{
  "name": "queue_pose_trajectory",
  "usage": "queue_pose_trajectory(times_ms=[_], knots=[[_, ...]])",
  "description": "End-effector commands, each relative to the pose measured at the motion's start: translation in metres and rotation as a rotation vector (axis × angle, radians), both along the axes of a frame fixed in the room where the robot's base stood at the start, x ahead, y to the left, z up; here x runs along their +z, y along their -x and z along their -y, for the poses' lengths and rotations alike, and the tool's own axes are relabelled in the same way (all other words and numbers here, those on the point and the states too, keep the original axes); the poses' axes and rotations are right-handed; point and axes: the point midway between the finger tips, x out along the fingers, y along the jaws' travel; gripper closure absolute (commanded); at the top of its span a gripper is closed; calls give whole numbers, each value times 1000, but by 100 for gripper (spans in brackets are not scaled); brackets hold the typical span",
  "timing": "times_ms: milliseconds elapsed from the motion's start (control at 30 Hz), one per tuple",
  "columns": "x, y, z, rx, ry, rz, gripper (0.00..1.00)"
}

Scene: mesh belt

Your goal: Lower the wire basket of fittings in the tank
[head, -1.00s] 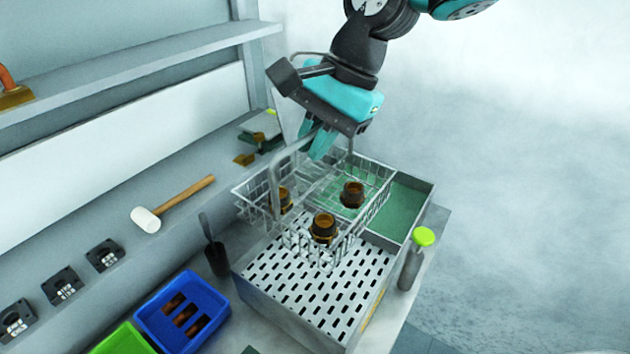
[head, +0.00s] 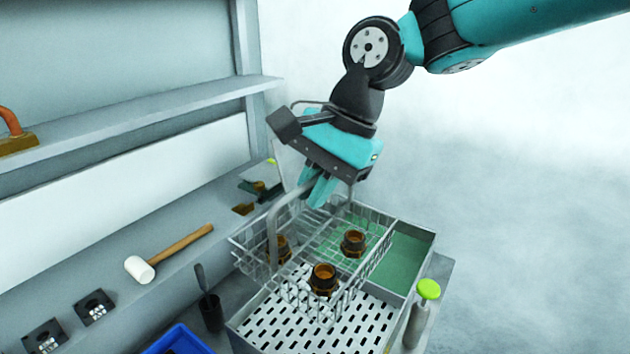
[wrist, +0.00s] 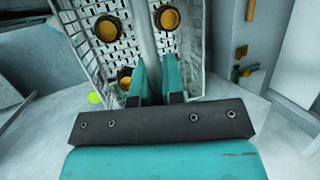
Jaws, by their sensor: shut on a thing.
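The wire basket (head: 337,291) hangs from its grey handle (head: 272,226) with several brown fittings in it, of which three show (head: 353,242). My gripper (head: 318,190) is shut on the handle above the basket. In the wrist view, my gripper's teal fingers (wrist: 158,82) close around the handle bar, with the basket (wrist: 197,40) beyond. The tank (head: 430,242) is a grey box with green liquid (head: 405,262) at the back and a perforated drain plate (head: 290,320) at the front. The basket is over both parts. Its exact height above them is hard to tell.
A bottle with a lime-green top (head: 428,290) stands at the tank's right side. A brush in a dark holder (head: 210,311), a mallet (head: 140,269), black square parts (head: 94,307) and a blue bin (head: 178,342) are at the left. A shelf (head: 150,100) runs along the wall.

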Motion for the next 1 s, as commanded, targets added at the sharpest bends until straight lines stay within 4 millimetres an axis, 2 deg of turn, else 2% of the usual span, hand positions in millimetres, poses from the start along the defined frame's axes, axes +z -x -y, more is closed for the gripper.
queue_pose_trajectory(times_ms=[1000], knots=[[-80,0,0,1,-2,2,100]])
